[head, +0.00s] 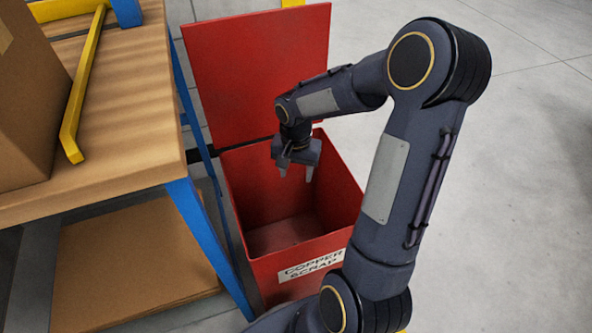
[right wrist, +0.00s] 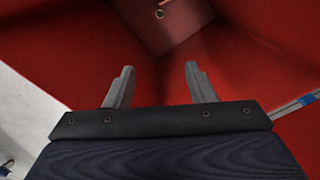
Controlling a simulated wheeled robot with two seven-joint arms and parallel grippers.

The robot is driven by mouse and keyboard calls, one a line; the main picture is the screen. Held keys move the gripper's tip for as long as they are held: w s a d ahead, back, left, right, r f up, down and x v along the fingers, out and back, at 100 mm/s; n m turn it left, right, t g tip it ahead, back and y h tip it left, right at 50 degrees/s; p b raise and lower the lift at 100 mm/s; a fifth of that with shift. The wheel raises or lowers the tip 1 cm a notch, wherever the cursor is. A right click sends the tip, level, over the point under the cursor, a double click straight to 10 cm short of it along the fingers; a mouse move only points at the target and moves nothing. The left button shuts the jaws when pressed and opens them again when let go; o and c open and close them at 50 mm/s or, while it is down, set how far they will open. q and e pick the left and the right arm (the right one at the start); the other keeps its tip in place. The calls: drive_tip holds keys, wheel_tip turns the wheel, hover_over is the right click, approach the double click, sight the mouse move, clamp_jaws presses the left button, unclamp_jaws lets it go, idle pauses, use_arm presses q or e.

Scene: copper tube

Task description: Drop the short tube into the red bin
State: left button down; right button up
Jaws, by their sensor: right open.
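The red bin (head: 247,200) stands on the floor with its lid up and a "COPPER SCRAP" label on its front. My right gripper (head: 295,173) hangs over the bin's opening, pointing down, with its fingers apart and nothing between them. The right wrist view also shows the open gripper (right wrist: 159,80) above the bin's red inner walls (right wrist: 85,35). A small tube (right wrist: 160,13), seen nearly end-on with a round opening, shows at the top of that view over the bin's floor, apart from the fingers. It looks like the short tube. My left gripper is out of view.
A wooden-topped workbench (head: 125,110) with blue legs stands left of the bin, bearing a cardboard box (head: 30,100) and a yellow bar (head: 83,85). Its lower shelf (head: 135,265) is beside the bin. The grey floor (head: 510,200) at right is clear.

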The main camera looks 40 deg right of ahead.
wheel_tip(320, 180, up, 8)
drive_tip(key=p, duration=0.2)
drive_tip(key=shift+f+p, duration=0.25)
drive_tip(key=shift+p, duration=0.15)
drive_tip(key=s+a+r+n+t+y, duration=0.2)
drive_tip(key=s+a+r+n+t, duration=0.15)
drive_tip(key=s+a, duration=0.35)
drive_tip(key=s+a+r+n+t+y, duration=0.2)
drive_tip(key=s+a+r+n, duration=0.35)
drive_tip(key=s, duration=0.35)
wheel_tip(320, 180, up, 28)
drive_tip(key=p, duration=2.8)
drive_tip(key=shift+s+a+f, duration=0.15)
drive_tip(key=shift+s+a, duration=0.05)
drive_tip(key=shift+c, duration=0.4)
